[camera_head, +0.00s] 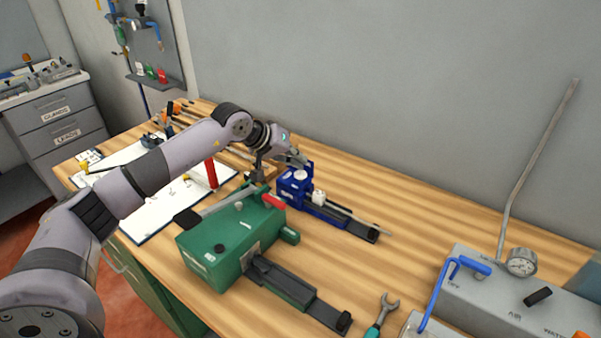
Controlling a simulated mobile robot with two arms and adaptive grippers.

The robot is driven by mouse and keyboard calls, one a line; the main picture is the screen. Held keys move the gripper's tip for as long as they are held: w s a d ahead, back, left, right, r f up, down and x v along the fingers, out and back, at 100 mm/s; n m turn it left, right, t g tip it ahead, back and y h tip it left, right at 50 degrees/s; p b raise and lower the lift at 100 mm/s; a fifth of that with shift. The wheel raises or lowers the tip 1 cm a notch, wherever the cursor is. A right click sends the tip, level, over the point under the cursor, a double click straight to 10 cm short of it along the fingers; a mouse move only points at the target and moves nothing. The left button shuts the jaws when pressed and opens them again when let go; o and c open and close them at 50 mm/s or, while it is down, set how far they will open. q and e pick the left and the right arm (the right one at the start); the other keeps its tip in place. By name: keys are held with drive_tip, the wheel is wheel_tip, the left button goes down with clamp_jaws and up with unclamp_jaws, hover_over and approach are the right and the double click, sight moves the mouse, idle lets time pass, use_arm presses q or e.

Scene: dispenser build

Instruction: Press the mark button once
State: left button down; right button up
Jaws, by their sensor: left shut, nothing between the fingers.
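A blue machine (293,188) stands on the wooden bench with a pale round part on its top and a dark rail running out to the right. A larger green machine (222,245) stands in front of it, with a black knob, a grey lever with a red end and a dark rail. My left gripper (301,161) is shut and empty, close above the back of the blue machine. I cannot tell whether it touches the machine. No label reading "mark" is legible, so I cannot tell which part is the mark button. My right gripper is not in view.
A grey box (500,295) with a gauge, blue handle and upright pipe stands at the right. A wrench (382,312) lies near the front edge. A white sheet (165,205) and a red upright tool (211,173) are at the left.

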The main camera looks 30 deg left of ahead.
sight(298, 172)
use_arm(q)
drive_tip(key=shift+r+p, duration=1.05)
drive_tip(key=shift+r, duration=1.45)
